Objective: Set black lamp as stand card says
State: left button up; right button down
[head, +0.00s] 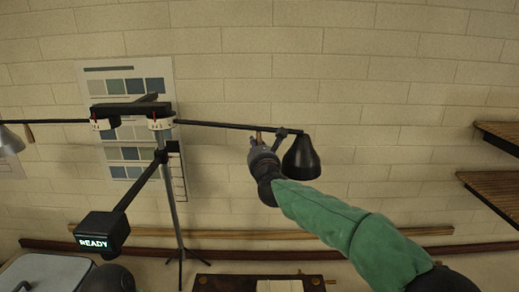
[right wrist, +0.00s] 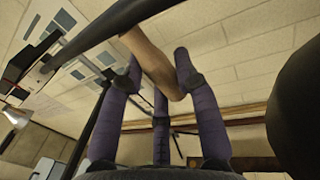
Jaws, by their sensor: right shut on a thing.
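The black lamp (head: 301,160) hangs shade-down near the right end of a thin black arm (head: 225,126) on the stand (head: 172,200). My right gripper (head: 257,140) is at that arm, just left of the shade. In the right wrist view its purple fingers (right wrist: 160,90) are shut on a wooden handle (right wrist: 150,62), beneath the dark arm. The lamp's dark shade (right wrist: 298,100) fills the right edge there. A white scale collar with red marks (head: 160,124) sits at the arm's inner end. A small card (head: 178,176) hangs by the pole; its text is unreadable.
A pale grey lamp (head: 9,141) hangs at the far left, with a second scale collar (head: 103,125). A black box (head: 102,231) shows READY. A colour chart (head: 126,68) is on the wall behind. Wooden shelves (head: 497,190) stand right. A brown board (head: 230,284) lies below.

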jog(key=s+a+m+h+b, duration=0.1)
jog(key=s+a+h+b, duration=0.1)
jog(key=s, duration=0.6)
jog(key=shift+a, duration=0.7)
jog(key=c, duration=1)
grip_release()
jog(key=shift+o, duration=0.5)
jog(key=shift+a, duration=0.1)
jog(key=shift+w, duration=0.1)
jog(key=s, duration=1.2)
jog(key=shift+d, duration=0.45)
